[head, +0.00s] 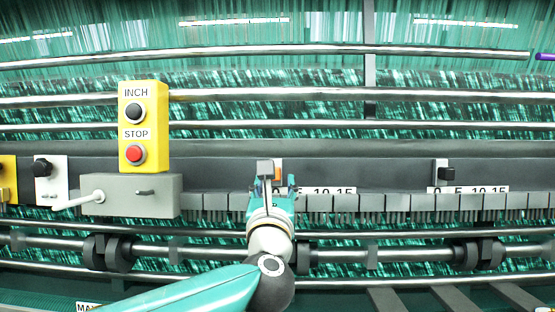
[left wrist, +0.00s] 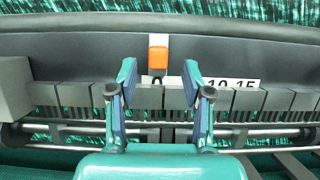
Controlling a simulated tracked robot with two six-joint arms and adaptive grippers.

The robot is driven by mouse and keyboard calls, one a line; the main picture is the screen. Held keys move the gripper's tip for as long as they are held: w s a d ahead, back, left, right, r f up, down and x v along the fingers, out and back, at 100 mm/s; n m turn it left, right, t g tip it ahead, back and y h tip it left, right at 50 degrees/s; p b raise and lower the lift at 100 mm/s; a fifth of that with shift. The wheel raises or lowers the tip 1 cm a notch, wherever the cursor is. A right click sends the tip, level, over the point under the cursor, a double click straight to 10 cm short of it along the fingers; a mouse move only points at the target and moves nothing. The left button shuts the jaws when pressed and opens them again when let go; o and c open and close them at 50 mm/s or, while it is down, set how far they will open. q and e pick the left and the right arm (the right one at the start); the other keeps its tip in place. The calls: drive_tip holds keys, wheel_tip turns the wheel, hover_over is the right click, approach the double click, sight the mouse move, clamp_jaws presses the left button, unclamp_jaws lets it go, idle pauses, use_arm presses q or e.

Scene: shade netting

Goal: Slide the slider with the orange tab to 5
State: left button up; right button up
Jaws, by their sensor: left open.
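The orange tab (left wrist: 158,53) of the slider shows in the left wrist view, above the left end of its white scale (left wrist: 235,84), near the 0. My left gripper (head: 273,185) is open in front of the tab. In the left wrist view its two fingers (left wrist: 160,78) stand apart, with the tab between and beyond them, and no contact can be seen. One finger hides the 5. My right gripper is not in view.
A second slider with a black tab (head: 446,174) sits on a similar scale (head: 490,189) to the right. A yellow box with INCH and STOP buttons (head: 144,127) stands on a grey block (head: 130,196) at left. A row of grey blocks (head: 400,202) runs below the scales.

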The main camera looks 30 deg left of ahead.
use_arm(q)
drive_tip(key=p+x, duration=0.2)
drive_tip(key=x, duration=0.2)
drive_tip(key=shift+w+a+r, duration=0.15)
drive_tip(key=shift+w+r, duration=0.05)
drive_tip(key=shift+r, duration=0.1)
drive_tip(key=shift+w+a+r, duration=0.1)
drive_tip(key=shift+w+a, duration=0.25)
drive_tip(key=shift+w, duration=0.2)
drive_tip(key=shift+c, duration=0.2)
clamp_jaws()
